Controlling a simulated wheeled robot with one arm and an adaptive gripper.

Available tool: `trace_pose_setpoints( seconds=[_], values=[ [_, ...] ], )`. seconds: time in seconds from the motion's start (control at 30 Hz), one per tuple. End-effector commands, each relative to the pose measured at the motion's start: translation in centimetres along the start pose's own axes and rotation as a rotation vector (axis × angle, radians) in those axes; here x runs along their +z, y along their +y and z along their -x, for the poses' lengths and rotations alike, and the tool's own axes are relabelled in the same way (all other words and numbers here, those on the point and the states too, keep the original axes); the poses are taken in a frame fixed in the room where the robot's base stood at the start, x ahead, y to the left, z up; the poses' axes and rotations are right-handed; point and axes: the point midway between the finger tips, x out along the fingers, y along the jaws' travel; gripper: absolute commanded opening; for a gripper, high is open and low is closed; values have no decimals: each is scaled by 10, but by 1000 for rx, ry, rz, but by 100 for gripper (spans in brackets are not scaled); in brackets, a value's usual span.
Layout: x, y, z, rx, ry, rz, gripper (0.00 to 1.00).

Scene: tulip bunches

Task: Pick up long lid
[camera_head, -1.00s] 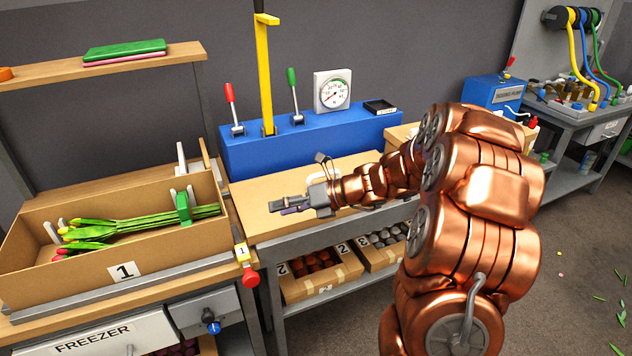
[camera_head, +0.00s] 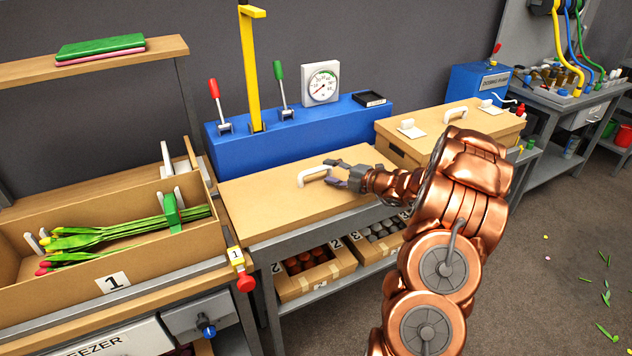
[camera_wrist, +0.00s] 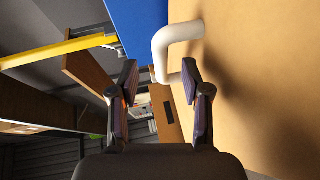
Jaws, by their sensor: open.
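A long flat tan lid (camera_head: 270,212) lies on the middle bench, with a white bar handle (camera_head: 314,173) standing up from it. My gripper (camera_head: 342,172) is open and level at the right end of this handle. In the wrist view, my open gripper (camera_wrist: 159,70) faces the white handle (camera_wrist: 178,36). The handle's bend shows ahead, between and just beyond the fingertips; contact cannot be told. The lid's tan surface (camera_wrist: 265,80) fills the right side of that view.
A blue lever console (camera_head: 300,122) with a yellow post (camera_head: 251,65) stands behind the lid. An open tulip box (camera_head: 150,270) is on the left. A tan box with white handles (camera_head: 445,125) stands at the back right. Cartons (camera_head: 312,278) sit below.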

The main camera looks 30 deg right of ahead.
Motion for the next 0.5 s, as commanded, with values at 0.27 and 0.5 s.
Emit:
trace_pose_setpoints(
  seconds=[0.27,0.5],
  values=[
    [0,-1,-30,-4,1,1,48],
    [2,-1,-45,-1,-3,2,48]
  ],
)
